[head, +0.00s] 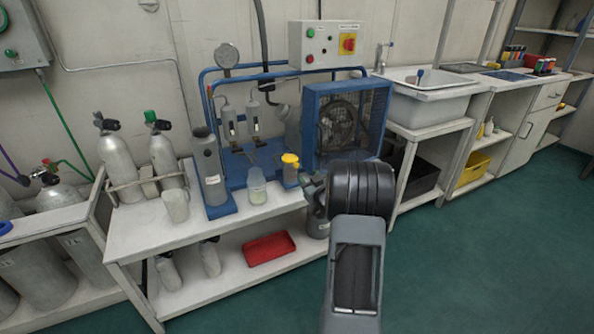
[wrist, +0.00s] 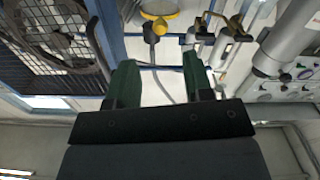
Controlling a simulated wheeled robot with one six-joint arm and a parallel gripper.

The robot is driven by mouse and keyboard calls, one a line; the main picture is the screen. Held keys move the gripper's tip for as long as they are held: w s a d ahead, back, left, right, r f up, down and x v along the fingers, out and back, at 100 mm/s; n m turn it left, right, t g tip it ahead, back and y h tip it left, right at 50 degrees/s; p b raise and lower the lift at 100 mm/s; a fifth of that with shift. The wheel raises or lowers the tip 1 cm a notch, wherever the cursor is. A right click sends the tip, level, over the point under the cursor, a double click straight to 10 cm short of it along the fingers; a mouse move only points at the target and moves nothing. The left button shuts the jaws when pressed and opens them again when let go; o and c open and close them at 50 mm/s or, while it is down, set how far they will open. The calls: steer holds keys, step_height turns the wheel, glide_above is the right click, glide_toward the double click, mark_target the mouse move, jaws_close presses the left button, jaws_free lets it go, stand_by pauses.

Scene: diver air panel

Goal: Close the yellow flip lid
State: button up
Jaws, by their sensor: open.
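The yellow flip lid (head: 290,158) tops a small container (head: 291,177) on the workbench, left of the caged fan. In the wrist view, yellow parts of the lid (wrist: 160,28) show at the top, beyond the fingertips and roughly in line with the gap between them. The lid's exact angle is too small to read. My gripper (wrist: 161,72) has two dark green fingers spread apart, with nothing between them. In the head view my arm's black joint stands right of the lid and hides most of the gripper. The fingers appear apart from the lid.
A clear beaker (head: 257,186) and a grey cylinder (head: 209,168) stand left of the lid. The caged blue fan unit (head: 345,118) is close on the right. A red tray (head: 269,248) lies on the lower shelf. Open green floor is at right.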

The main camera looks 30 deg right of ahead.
mark_target(297, 166)
steer(key=w, duration=0.3)
steer(key=w+b, duration=0.1)
steer(key=w, duration=0.2)
steer(key=w+d, duration=0.1)
steer(key=w, duration=0.2)
steer(key=shift+d+b, duration=0.1)
steer(key=shift+b, duration=0.25)
jaws_close()
